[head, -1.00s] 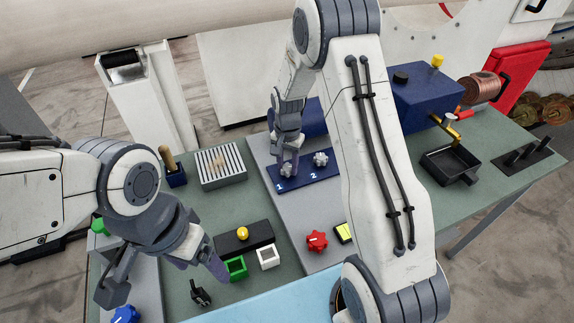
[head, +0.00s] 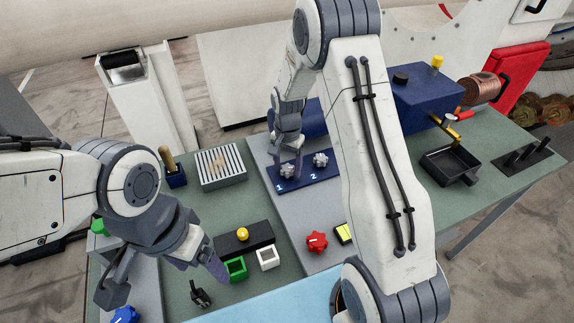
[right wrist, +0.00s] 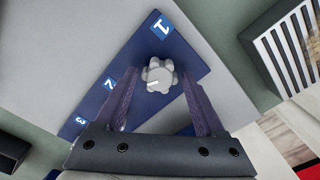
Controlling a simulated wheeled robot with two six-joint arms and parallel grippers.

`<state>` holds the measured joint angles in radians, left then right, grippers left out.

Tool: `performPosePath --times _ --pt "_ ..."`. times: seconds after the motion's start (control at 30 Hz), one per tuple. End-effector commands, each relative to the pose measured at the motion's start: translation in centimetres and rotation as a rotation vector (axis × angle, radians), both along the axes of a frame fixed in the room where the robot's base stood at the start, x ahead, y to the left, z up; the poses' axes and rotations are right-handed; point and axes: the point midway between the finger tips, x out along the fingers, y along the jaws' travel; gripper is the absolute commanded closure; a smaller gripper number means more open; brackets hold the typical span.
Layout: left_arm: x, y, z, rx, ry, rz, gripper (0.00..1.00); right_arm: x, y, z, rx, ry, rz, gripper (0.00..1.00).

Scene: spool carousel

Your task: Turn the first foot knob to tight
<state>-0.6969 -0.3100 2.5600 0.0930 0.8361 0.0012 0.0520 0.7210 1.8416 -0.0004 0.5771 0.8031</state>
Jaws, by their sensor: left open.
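The first foot knob is a light grey lobed knob (right wrist: 158,77) with a white pointer mark, on a blue plate (right wrist: 195,68) beside the label 1. In the right wrist view it sits between the tips of my right gripper (right wrist: 159,80), which is open, with a gap on each side. In the head view my right gripper (head: 291,172) is over the label 1 end of the blue plate (head: 306,178) and largely hides this knob. A second grey knob (head: 320,160) stands by label 2. My left gripper (head: 217,273) is open and empty, near a green square frame.
A red knob (head: 316,241) and a yellow switch (head: 345,233) are on the grey board. A slatted grey box (head: 222,166), a green frame (head: 236,269) and a white frame (head: 268,257) are on the green bench. My right arm hides part of the bench.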

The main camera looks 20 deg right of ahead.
Motion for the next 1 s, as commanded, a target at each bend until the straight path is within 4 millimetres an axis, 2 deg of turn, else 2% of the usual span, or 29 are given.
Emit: performPosePath --times 0.13,0.23,0.5,0.7,0.8,1.0 --pt "0.0 0.0 -0.1 0.0 0.0 0.0 0.19 0.0 0.0 0.3 0.001 -0.001 0.0 0.29" --pt "0.0 0.0 -0.5 0.0 0.0 0.0 0.19 0.1 0.0 1.3 0.0 -0.003 0.0 0.29" --pt "0.0 0.0 -1.6 0.0 0.0 -0.001 0.19 0.1 0.0 6.5 0.0 -0.006 0.0 0.29" --pt "0.0 0.0 -2.0 0.0 0.0 -0.001 0.19 0.1 0.0 9.5 0.0 -0.003 0.0 0.29" --pt "0.0 0.0 -2.1 0.0 0.0 -0.001 0.19 0.0 0.0 10.2 0.0 -0.001 0.0 0.29" --pt "0.0 0.0 -2.1 0.0 0.0 -0.001 0.19 0.0 0.0 10.5 0.0 0.0 0.0 0.29"
